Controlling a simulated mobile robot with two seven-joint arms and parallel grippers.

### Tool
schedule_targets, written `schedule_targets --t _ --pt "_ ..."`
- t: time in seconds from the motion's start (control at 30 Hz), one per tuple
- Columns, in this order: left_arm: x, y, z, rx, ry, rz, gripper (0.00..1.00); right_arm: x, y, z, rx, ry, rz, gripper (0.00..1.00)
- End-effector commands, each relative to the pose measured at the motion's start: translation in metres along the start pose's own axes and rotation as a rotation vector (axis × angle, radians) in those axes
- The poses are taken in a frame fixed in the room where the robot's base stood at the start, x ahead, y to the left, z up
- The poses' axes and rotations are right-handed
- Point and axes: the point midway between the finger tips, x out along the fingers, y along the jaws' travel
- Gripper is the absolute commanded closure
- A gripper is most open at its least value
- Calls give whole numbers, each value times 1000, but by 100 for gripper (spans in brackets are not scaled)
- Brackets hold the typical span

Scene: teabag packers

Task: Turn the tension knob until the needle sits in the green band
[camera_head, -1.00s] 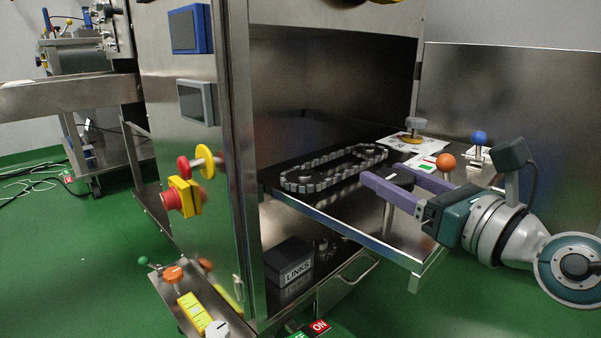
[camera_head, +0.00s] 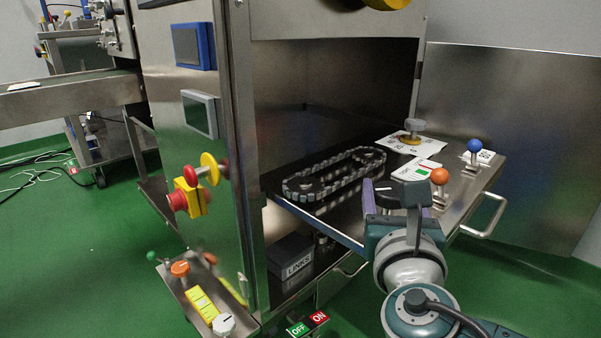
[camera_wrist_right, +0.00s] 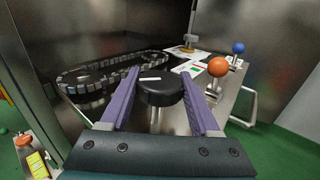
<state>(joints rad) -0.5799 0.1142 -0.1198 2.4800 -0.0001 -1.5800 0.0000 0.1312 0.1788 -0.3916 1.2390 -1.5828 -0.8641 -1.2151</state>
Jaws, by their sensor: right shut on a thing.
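The tension knob is a round black knob with a white line on top. In the right wrist view the knob (camera_wrist_right: 160,92) sits between the two purple fingers of my right gripper (camera_wrist_right: 161,88), which is shut on it. In the head view my right gripper (camera_head: 396,187) reaches the table's front edge and partly hides the knob (camera_head: 384,190). A white gauge plate (camera_head: 414,170) with green and red patches lies just behind; it also shows in the right wrist view (camera_wrist_right: 187,66). The needle is too small to make out. My left gripper is out of view.
A chain loop (camera_head: 335,172) lies left of the knob on the steel table. Levers with an orange ball (camera_head: 440,176) and a blue ball (camera_head: 474,145) stand close to the right. A grey-topped knob (camera_head: 412,132) stands behind. A handle (camera_head: 487,216) juts from the right edge.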

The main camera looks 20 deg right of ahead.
Motion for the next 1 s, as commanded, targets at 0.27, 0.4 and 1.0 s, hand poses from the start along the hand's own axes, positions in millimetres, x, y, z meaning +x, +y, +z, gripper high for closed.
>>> schedule_targets --t 0.27,0.4,1.0 --pt "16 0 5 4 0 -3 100 0 2 -3 2 -1 -216 93" --pt "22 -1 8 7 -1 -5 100 1 1 -2 1 -2 -296 93" --pt "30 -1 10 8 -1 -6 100 0 0 0 0 -3 -398 93"
